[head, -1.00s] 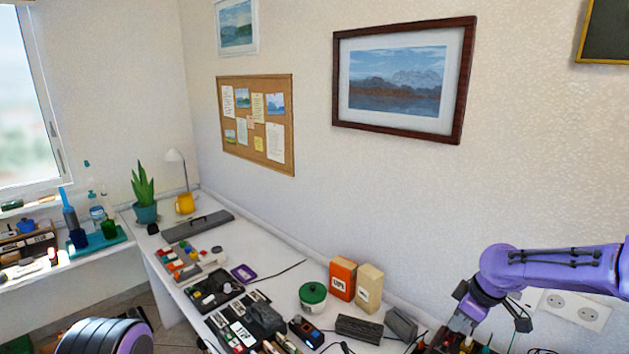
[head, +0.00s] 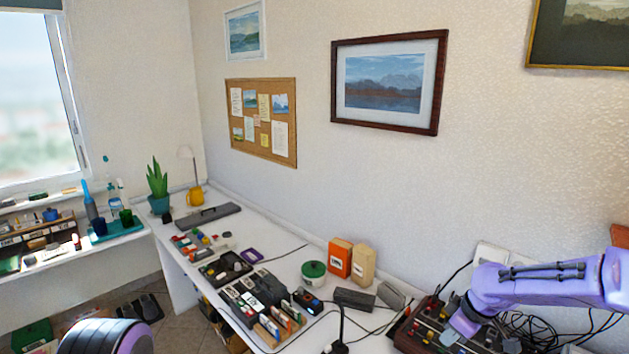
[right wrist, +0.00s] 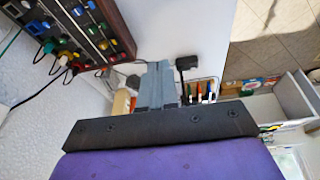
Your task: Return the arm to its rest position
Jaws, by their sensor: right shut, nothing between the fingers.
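My right arm comes in from the right in the head view. Its gripper (head: 456,334) is over the red-brown panel with knobs (head: 418,334) at the right end of the white desk. In the right wrist view the two grey fingers (right wrist: 156,88) lie together with nothing between them. The knob panel also shows at upper left there (right wrist: 122,28). A purple and black rounded part of my own body is at the bottom left of the head view. My left gripper is not in view.
Several things stand on the desk (head: 290,262): a green-lidded pot (head: 313,272), an orange box (head: 339,258), a tan box (head: 362,264) and a black organiser (head: 262,292). Loose black cables (head: 535,330) lie right of the panel. The wall behind is bare below the pictures.

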